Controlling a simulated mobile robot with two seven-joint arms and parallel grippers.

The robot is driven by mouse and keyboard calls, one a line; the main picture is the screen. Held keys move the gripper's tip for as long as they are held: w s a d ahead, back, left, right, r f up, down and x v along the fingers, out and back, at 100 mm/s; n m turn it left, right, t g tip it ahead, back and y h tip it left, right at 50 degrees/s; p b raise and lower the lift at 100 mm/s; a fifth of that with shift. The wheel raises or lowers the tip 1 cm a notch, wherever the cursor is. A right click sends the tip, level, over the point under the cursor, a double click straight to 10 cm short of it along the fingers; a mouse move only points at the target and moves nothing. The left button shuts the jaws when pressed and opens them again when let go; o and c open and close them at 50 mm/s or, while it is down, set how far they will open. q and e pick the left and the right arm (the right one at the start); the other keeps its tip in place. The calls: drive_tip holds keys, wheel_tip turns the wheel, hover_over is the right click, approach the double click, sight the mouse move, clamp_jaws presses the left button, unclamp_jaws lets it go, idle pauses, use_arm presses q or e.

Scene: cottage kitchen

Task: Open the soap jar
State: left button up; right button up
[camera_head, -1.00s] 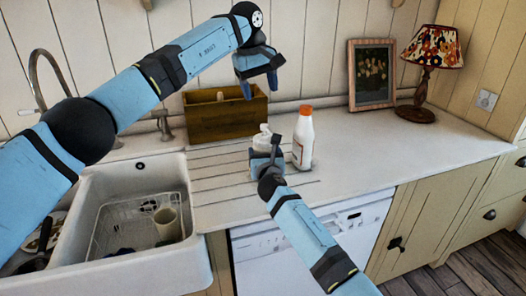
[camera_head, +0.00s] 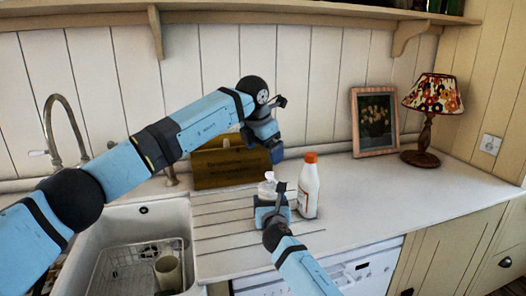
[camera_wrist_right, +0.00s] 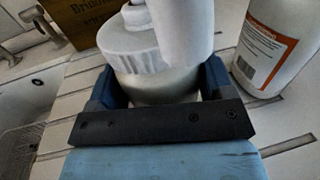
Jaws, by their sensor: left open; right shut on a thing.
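The soap jar (camera_head: 267,187) is a pale jar with a white ridged lid and pump top. It stands upright on the worktop, right of the sink. It also shows large in the right wrist view (camera_wrist_right: 135,50), where a white spout hides part of the lid. My right gripper (camera_wrist_right: 158,88) is shut on the jar's body below the lid, with a finger on each side. It partly hides the jar in the head view (camera_head: 271,206). My left gripper (camera_head: 275,152) is open and empty, pointing down above the jar without touching it.
A white bottle with an orange cap (camera_head: 309,188) stands close on the jar's right. A wooden box (camera_head: 225,170) is behind the jar. The sink (camera_head: 125,222) is at left. A picture frame (camera_head: 375,120) and a lamp (camera_head: 428,125) stand at back right. The worktop (camera_head: 380,190) is clear at right.

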sight(270, 173)
use_arm(q)
drive_tip(key=w+f+n, duration=0.1)
drive_tip(key=f, duration=0.3)
drive_tip(key=w+d+f+n, duration=0.1)
drive_tip(key=f+n, duration=0.1)
drive_tip(key=f, duration=0.2)
drive_tip(key=w+f+n, duration=0.2)
drive_tip(key=f, duration=0.2)
drive_tip(key=shift+d+t, duration=0.3)
drive_tip(key=shift+d, duration=0.1)
drive_tip(key=shift+r, duration=0.1)
drive_tip(key=c, duration=1)
drive_tip(key=shift+c, duration=0.2)
drive_tip(key=shift+r, duration=0.1)
drive_tip(key=shift+r, duration=1)
